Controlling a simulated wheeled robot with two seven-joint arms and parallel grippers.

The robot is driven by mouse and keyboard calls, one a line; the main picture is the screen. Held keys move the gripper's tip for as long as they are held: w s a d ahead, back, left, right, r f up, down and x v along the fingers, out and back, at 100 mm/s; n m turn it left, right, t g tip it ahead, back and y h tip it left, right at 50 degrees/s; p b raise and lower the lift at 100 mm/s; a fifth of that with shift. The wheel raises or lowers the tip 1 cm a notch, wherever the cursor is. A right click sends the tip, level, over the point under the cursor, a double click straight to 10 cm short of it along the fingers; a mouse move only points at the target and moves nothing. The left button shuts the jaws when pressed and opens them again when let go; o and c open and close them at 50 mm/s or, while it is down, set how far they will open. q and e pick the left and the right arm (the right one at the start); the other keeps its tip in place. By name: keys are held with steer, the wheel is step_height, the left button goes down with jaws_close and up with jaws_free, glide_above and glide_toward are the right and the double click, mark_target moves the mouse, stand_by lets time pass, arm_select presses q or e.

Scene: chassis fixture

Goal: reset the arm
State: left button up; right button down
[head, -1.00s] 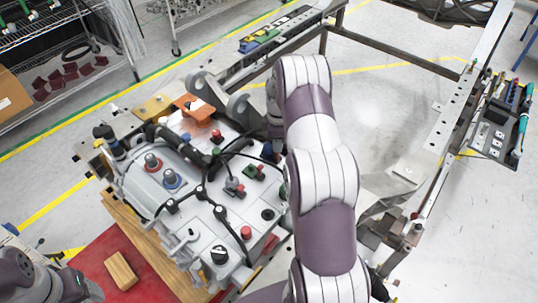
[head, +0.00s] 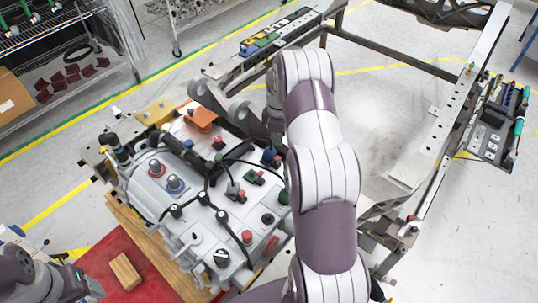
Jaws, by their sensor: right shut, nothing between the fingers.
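My right arm reaches up through the middle of the view, over the right side of the chassis fixture. My right gripper (head: 274,130) is small and dark at the arm's far end, beside the grey unit's upper right edge. It is shut with nothing seen in it, and its fingertips are partly hidden by my arm. The grey unit (head: 150,190) carries red, blue, green and black connectors and black cables. Part of my left arm shows at the bottom left corner; its gripper is out of view.
The metal chassis frame (head: 390,55) surrounds open floor at right. A tool tray (head: 494,140) hangs on its right rail. A wooden block (head: 125,271) lies on a red mat (head: 98,262) at lower left. A shelf (head: 50,90) stands at upper left. Grey brackets (head: 222,103) rise near my right gripper.

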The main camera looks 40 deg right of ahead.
steer(key=shift+r, duration=0.1)
stand_by(0.3)
steer(key=shift+m, duration=0.4)
steer(key=shift+s+f+m, duration=0.15)
steer(key=shift+f+m, duration=0.15)
steer(key=shift+m, duration=0.5)
steer(key=s+a+r+m+b, duration=0.2)
steer(key=s+a+r+m, duration=0.1)
steer(key=s+a, duration=0.6)
steer(key=s+a+r+m+t+b, duration=0.1)
steer(key=s+a+r+m+b, duration=0.1)
steer(key=s+a, duration=0.8)
steer(key=shift+a+r+m, duration=0.75)
steer(key=shift+a+m, duration=0.05)
steer(key=shift+a, duration=1.15)
